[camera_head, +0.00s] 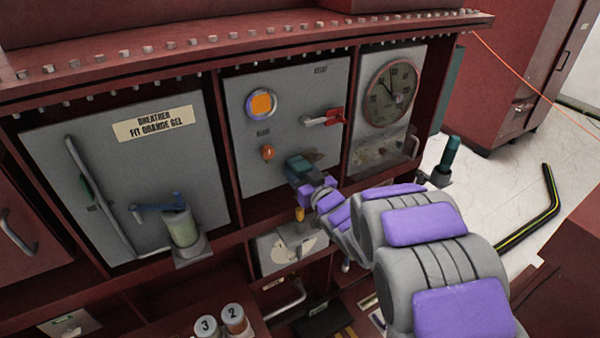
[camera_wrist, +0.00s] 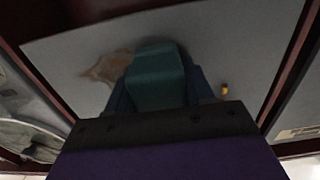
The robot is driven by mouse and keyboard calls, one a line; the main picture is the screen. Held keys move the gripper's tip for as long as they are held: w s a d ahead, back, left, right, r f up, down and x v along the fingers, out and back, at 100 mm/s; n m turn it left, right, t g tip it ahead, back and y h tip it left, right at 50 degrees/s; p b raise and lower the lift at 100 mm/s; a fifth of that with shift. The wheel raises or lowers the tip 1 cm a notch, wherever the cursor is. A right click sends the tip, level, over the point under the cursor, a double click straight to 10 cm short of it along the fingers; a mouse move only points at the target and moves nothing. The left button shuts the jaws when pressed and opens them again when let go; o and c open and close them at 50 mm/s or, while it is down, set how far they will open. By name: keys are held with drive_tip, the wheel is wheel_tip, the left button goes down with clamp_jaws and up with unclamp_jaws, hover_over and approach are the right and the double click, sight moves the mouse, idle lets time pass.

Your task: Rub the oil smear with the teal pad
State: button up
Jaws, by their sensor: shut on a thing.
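The teal pad (camera_head: 297,164) is held at the end of my gripper (camera_head: 306,183), in front of the middle grey panel. In the wrist view the teal pad (camera_wrist: 157,78) sits between the fingers of my gripper (camera_wrist: 158,98), which is shut on it. The oil smear (camera_wrist: 110,67) is a brownish patch on the grey panel, just left of the pad in the wrist view; the pad may hide part of it. In the head view the smear (camera_head: 315,156) is a faint darker patch right beside the pad. I cannot tell whether the pad touches the panel.
On the same panel are an orange knob (camera_head: 267,152), a round orange window (camera_head: 261,104) and a red-handled lever (camera_head: 325,117). A round gauge (camera_head: 391,93) is on the panel to the right. A breather jar (camera_head: 182,228) with a blue handle stands out at left.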

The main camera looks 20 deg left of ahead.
sight(327, 152)
drive_tip(key=shift+w+d+r+p, duration=0.15)
drive_tip(key=shift+w+d+p, duration=1.45)
drive_tip(key=shift+w, duration=0.2)
drive_tip(key=shift+w+d+p, duration=0.85)
drive_tip(key=shift+w, duration=0.3)
drive_tip(key=shift+w+d+p, duration=0.6)
drive_tip(key=shift+w+p, duration=0.05)
drive_tip(key=shift+w+d+p, duration=0.6)
drive_tip(key=shift+w+d, duration=0.05)
drive_tip(key=shift+w, duration=0.15)
drive_tip(key=shift+a, duration=0.1)
drive_tip(key=shift+s, duration=0.1)
